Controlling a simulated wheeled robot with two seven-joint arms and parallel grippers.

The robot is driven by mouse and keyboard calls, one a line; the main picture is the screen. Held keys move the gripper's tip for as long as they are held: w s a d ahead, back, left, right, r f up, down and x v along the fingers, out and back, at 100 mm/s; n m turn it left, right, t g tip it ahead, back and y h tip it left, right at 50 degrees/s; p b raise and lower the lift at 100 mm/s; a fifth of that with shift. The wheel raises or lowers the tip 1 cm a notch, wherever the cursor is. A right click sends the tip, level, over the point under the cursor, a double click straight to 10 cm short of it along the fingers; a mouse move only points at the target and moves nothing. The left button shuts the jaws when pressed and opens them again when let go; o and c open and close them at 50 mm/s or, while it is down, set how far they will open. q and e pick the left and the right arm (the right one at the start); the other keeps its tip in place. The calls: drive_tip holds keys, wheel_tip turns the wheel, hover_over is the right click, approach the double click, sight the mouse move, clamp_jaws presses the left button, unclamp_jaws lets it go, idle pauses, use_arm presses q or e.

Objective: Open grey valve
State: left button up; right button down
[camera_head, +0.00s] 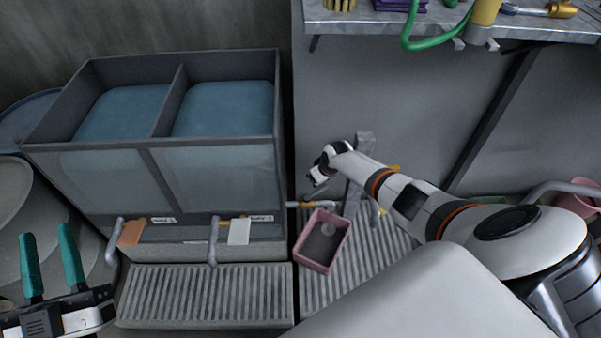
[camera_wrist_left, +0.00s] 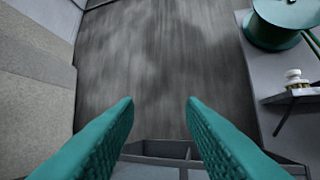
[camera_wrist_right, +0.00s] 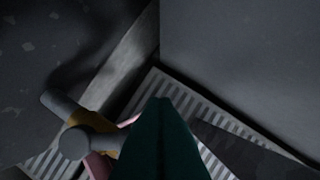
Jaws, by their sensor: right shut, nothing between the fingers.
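In the right wrist view, a grey, T-shaped valve part (camera_wrist_right: 75,141) with a yellow section (camera_wrist_right: 94,122) sits left of my right gripper (camera_wrist_right: 163,100). That gripper's green fingers are shut together and empty; whether they touch the valve I cannot tell. In the head view, my right arm reaches to the middle, where a small yellow-and-grey fitting (camera_head: 306,204) shows above a pink box; the right fingertips are hidden there. My left gripper (camera_head: 48,242) is open and empty at the lower left, and its spread fingers also show in the left wrist view (camera_wrist_left: 160,105).
A two-part tank (camera_head: 160,140) with blue contents has an orange-tagged tap (camera_head: 130,233) and a white-tagged tap (camera_head: 238,231). The pink box (camera_head: 323,265) stands on a ribbed grate. A shelf (camera_head: 400,25) with a green hose is at the upper right.

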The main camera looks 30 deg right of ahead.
sight(325, 188)
drive_tip(key=shift+s+r+m+h+p, duration=0.25)
drive_tip(key=shift+s+m+p, duration=0.25)
drive_tip(key=shift+m+p, duration=0.45)
use_arm(q)
wheel_tip(325, 188, down, 14)
drive_tip(key=s+a+g+y+p, duration=0.1)
drive_tip(key=a+g+y+p, duration=0.2)
drive_tip(key=g, duration=0.8)
use_arm(e)
drive_tip(key=shift+s+d+m+h+b, duration=0.1)
drive_tip(key=shift+s+m+h+b, duration=0.35)
drive_tip(key=shift+m, duration=0.3)
drive_tip(key=shift+s+f+m+p, duration=0.1)
drive_tip(key=shift+s+m+p, duration=0.45)
drive_tip(key=shift+m+p, duration=0.25)
use_arm(q)
drive_tip(key=s+a+f+g+y, duration=0.1)
drive_tip(key=s+a+f+g, duration=0.1)
drive_tip(key=s, duration=0.4)
drive_tip(key=s+a+f+n+g+y+p, duration=0.1)
drive_tip(key=s+a+f+g+y, duration=0.1)
drive_tip(key=s+f+g, duration=0.2)
drive_tip(key=shift+s+f+g, duration=0.25)
drive_tip(key=shift+s+g, duration=0.9)
drive_tip(key=shift+g, duration=0.05)
use_arm(e)
drive_tip(key=shift+s+f+m+h, duration=0.1)
drive_tip(key=shift+s+m+h, duration=0.25)
drive_tip(key=shift+s, duration=0.2)
